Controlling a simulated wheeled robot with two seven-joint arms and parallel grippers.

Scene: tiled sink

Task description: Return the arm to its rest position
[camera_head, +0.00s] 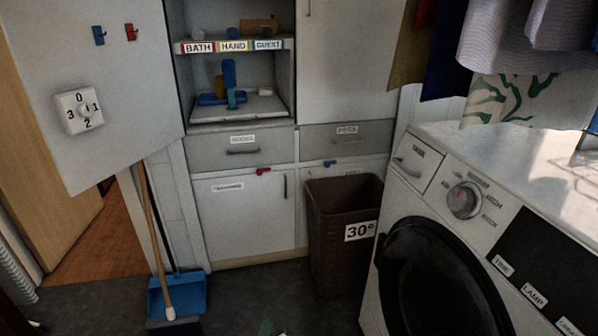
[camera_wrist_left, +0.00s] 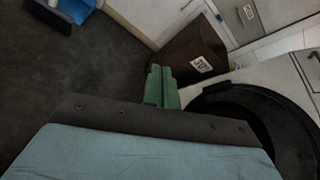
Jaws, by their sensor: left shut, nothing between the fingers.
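The rest of the left arm is out of the head view. My right gripper is in neither view.
A brown basket (camera_head: 329,258) marked 30° stands right of centre. The washing machine (camera_head: 436,278) fills the right side. A blue dustpan (camera_head: 187,291) and broom stand at left, before the white cabinet (camera_head: 241,216). Dark floor (camera_head: 250,288) is open between them.

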